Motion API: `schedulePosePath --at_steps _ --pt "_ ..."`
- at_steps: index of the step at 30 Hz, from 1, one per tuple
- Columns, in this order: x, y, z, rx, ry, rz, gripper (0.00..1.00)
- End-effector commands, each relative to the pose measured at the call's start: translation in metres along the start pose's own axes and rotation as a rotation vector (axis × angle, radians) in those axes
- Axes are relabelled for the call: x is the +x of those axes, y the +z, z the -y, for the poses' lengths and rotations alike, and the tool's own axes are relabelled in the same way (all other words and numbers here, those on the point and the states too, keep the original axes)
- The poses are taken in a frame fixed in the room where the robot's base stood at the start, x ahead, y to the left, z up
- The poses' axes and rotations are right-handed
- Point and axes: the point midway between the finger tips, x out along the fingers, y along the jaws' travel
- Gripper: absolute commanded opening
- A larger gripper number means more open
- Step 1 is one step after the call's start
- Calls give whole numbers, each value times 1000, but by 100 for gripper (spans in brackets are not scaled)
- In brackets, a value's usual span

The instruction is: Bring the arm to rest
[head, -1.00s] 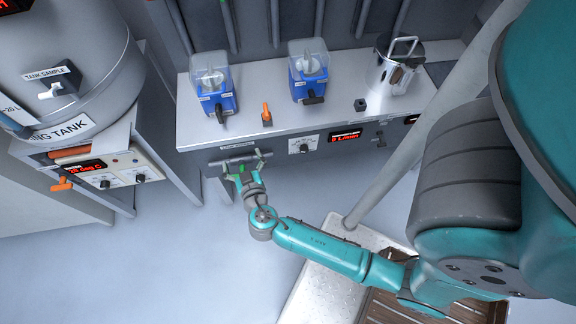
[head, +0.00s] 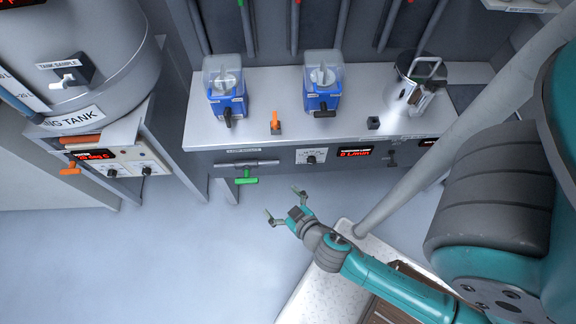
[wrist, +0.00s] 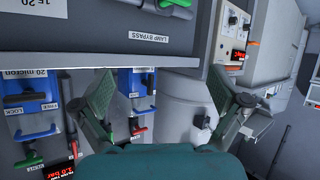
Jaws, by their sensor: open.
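My teal arm (head: 385,288) reaches in from the right, with my gripper (head: 283,203) at its end in front of the bench. The two fingers are spread apart with nothing between them. In the wrist view my gripper (wrist: 160,80) also shows open and empty. A green-handled valve (head: 246,180) sits on a grey pipe on the bench front, left of my gripper and clear of it. In the wrist view a green handle (wrist: 178,7) shows at the top edge, above a label reading "LAMP BYPASS".
Two blue-based hoppers (head: 225,103) (head: 322,98), an orange lever (head: 275,125) and a metal jug (head: 412,95) stand on the bench (head: 300,135). A slanted pole (head: 425,165) rises right of my gripper. A large tank (head: 90,85) is at left. Open floor (head: 190,260) lies below left.

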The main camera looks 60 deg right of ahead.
Motion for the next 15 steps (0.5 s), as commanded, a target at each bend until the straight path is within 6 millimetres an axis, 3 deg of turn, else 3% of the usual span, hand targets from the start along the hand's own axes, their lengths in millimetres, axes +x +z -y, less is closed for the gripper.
schedulePosePath --at_steps 15 --pt "-10 2 3 -4 -28 2 98"
